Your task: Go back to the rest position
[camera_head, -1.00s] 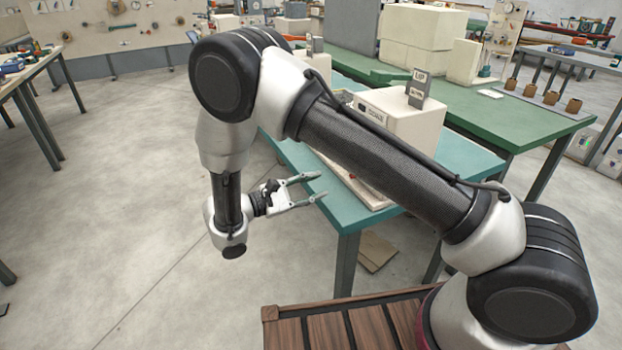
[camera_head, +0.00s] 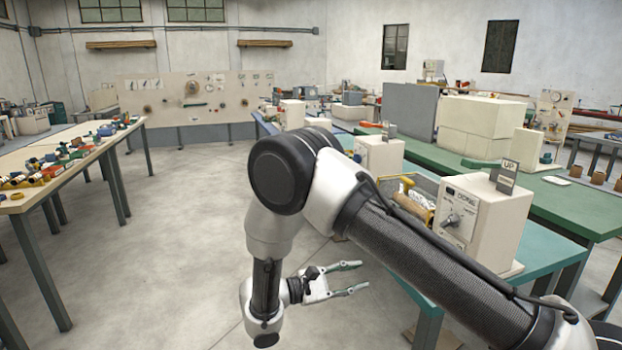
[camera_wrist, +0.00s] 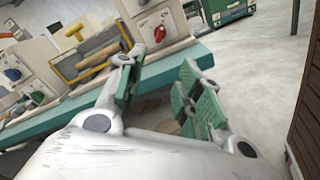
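My gripper (camera_head: 357,278) is open and empty in the head view, left of the teal table's (camera_head: 545,251) near edge, with its fingers pointing right. In the wrist view, my gripper (camera_wrist: 160,90) shows two green-padded fingers spread apart with nothing between them. My arm is folded, its forearm hanging down beside the table. On the table stands a cream box (camera_head: 482,222) with a dial, labels and an "UP" sign. Beside it is a tray with a yellow part and a roll (camera_head: 418,207). My arm hides part of the table.
A second cream box (camera_head: 379,153) stands farther back. A green table (camera_head: 560,195) lies behind at right. At left is a wooden-topped bench (camera_head: 70,165) with many small parts. The grey floor (camera_head: 190,230) between the benches is clear.

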